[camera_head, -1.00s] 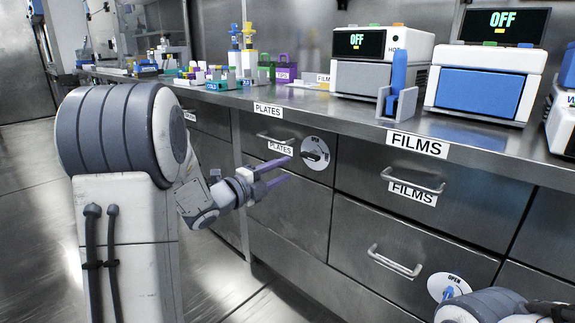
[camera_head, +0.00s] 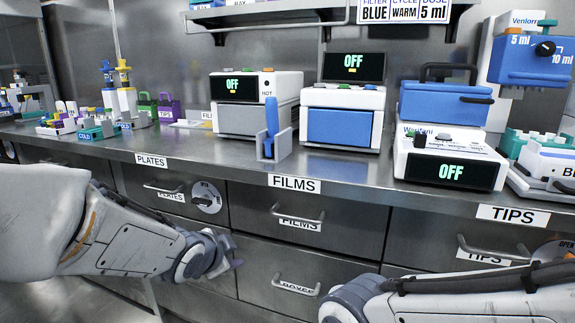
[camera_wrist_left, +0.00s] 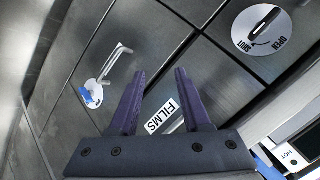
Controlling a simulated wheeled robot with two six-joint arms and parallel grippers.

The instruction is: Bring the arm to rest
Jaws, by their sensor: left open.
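My left arm (camera_head: 125,240) reaches in from the left, low in front of the drawers. Its gripper (camera_head: 232,264) is small and partly hidden by the wrist. In the left wrist view the two dark purple fingers (camera_wrist_left: 160,73) stand apart with nothing between them. They point at the drawer fronts, with the FILMS label (camera_wrist_left: 162,116) behind them. My right arm (camera_head: 460,295) lies across the lower right of the head view. Its gripper is out of the picture.
The FILMS drawer (camera_head: 290,240), the PLATES drawer (camera_head: 150,200) and the TIPS drawer (camera_head: 430,235) look shut, with protruding handles. A lock dial (camera_head: 206,197) sits beside PLATES. The bench edge (camera_head: 230,173) runs above my left gripper. Instruments, including a blue-fronted machine (camera_head: 338,126), stand on the bench.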

